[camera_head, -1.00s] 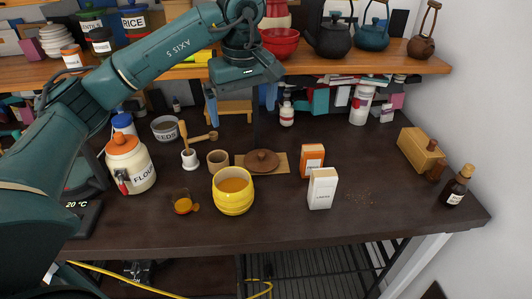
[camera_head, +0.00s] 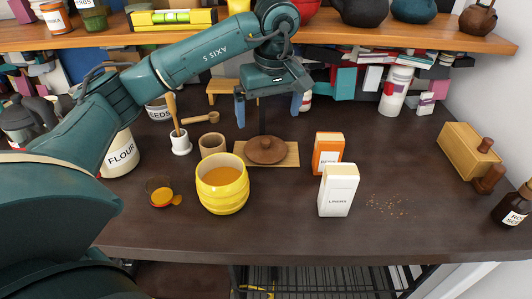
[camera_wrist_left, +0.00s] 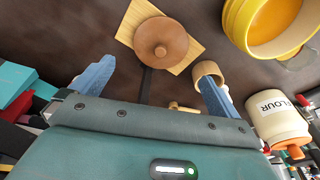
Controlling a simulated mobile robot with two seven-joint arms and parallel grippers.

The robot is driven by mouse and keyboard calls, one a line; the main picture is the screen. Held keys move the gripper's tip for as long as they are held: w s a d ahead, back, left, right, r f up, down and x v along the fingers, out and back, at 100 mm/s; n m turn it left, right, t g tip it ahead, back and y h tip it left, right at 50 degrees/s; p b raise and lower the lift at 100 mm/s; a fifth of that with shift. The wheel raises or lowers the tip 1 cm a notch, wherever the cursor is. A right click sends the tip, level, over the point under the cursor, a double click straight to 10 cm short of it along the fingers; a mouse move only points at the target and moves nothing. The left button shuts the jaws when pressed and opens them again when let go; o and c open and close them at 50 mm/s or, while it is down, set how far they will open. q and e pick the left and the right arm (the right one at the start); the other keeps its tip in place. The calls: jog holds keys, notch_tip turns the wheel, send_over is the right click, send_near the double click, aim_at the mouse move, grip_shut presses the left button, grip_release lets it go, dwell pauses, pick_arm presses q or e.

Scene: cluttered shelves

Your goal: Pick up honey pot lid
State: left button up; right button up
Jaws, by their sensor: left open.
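The honey pot lid (camera_head: 266,149) is a round brown lid with a small knob, lying flat on a light wooden board (camera_head: 290,160). The yellow honey pot (camera_head: 222,195) stands open in front of it, to the left, with amber honey inside. My left gripper (camera_head: 268,110) is open and empty above and behind the lid, fingers pointing down on either side of its line. In the left wrist view, the lid (camera_wrist_left: 160,42) lies beyond the open fingertips (camera_wrist_left: 154,75), apart from them. My right gripper is not in view.
A small wooden cup (camera_head: 212,145) and a white mortar with pestle (camera_head: 180,142) stand left of the board. An orange box (camera_head: 328,150) and a white box (camera_head: 338,190) stand to its right. A shelf (camera_head: 420,37) runs along the back. The front table strip is clear.

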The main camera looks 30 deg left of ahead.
aim_at(266, 140)
pick_arm(q)
jog(key=f, duration=0.3)
jog(key=a+f, duration=0.1)
jog(key=f, duration=0.5)
jog(key=shift+w+a+f, duration=0.2)
jog(key=shift+w+f, duration=0.05)
jog(key=shift+w, duration=0.15)
jog(key=c, duration=0.6)
jog(key=shift+r, duration=0.15)
jog(key=shift+c, duration=0.2)
